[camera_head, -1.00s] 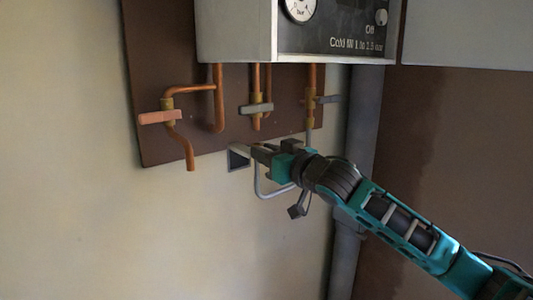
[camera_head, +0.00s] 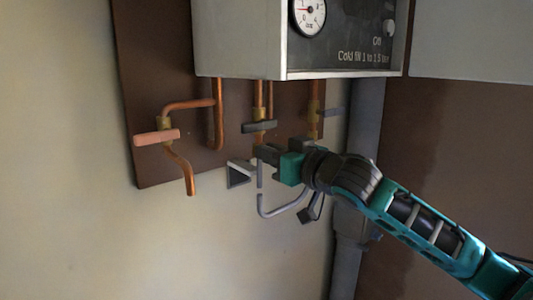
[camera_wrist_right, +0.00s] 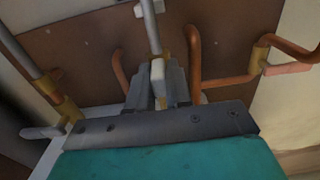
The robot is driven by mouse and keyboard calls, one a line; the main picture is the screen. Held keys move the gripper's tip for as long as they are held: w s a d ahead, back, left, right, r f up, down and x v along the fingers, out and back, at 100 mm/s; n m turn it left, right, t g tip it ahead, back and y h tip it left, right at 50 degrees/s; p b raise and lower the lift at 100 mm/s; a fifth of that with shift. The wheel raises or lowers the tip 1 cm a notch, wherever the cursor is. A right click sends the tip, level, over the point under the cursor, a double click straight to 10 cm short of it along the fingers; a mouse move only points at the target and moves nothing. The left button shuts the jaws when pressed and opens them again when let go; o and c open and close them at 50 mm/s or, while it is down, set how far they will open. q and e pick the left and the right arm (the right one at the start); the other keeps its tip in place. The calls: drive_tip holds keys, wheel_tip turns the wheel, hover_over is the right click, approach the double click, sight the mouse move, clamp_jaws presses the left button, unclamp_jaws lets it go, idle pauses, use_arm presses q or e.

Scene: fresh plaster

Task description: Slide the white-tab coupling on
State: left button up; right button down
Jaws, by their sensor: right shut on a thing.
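My right gripper (camera_head: 264,153) is just under the middle copper valve (camera_head: 259,127), which has a grey lever. In the wrist view its jaws (camera_wrist_right: 157,90) are shut on a pale white piece, apparently the white-tab coupling (camera_wrist_right: 157,72), at the end of a grey hose (camera_wrist_right: 150,25). In the head view the jaws hide the coupling; the hose (camera_head: 272,212) loops below and back up to the right valve (camera_head: 314,108). I cannot tell whether the coupling touches the valve's tail. My left gripper is not in view.
The boiler (camera_head: 240,38) hangs just above the valves. A left copper valve with a pink lever (camera_head: 156,137) stands out from the brown board (camera_head: 150,90). A grey pipe (camera_head: 348,215) runs down at the right.

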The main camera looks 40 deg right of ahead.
drive_tip(key=shift+d+r, duration=0.1)
drive_tip(key=shift+r, duration=0.3)
drive_tip(key=c, duration=1.5)
unclamp_jaws()
drive_tip(key=o, duration=0.4)
drive_tip(key=shift+w+f, duration=0.2)
drive_tip(key=shift+w, duration=0.05)
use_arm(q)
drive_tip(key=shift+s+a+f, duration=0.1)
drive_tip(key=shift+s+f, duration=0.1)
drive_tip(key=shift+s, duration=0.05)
use_arm(e)
drive_tip(key=shift+s, duration=0.1)
